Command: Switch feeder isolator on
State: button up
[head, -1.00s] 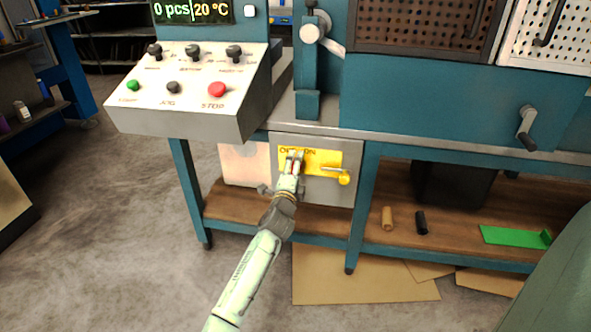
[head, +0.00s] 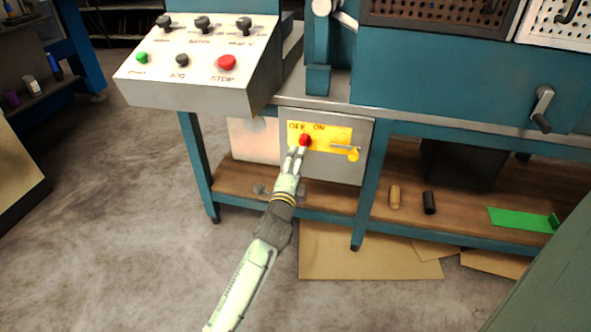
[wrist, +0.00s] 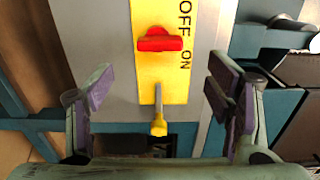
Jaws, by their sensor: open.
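The feeder isolator is a yellow plate (head: 330,135) lettered OFF and ON on a grey box (head: 362,125) under the machine top. A red rotary knob (head: 305,140) sits on the plate below the lettering. In the wrist view the red knob (wrist: 158,40) has its bar across the plate, square to the line of lettering; I cannot tell which word it marks. A lever with a yellow end (head: 352,154) is right of the knob. My gripper (head: 296,153) is just below and in front of the knob. In the wrist view my gripper (wrist: 160,84) is open and empty, fingers apart from the knob.
A sloped control panel (head: 200,60) with knobs and buttons juts out above left. The lower wooden shelf (head: 335,197) holds a tan cylinder (head: 395,197), a black cylinder (head: 429,202) and a green piece (head: 520,219). Flat cardboard (head: 350,255) lies on the floor. The floor at left is clear.

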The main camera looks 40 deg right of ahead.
jog(key=shift+v, duration=1)
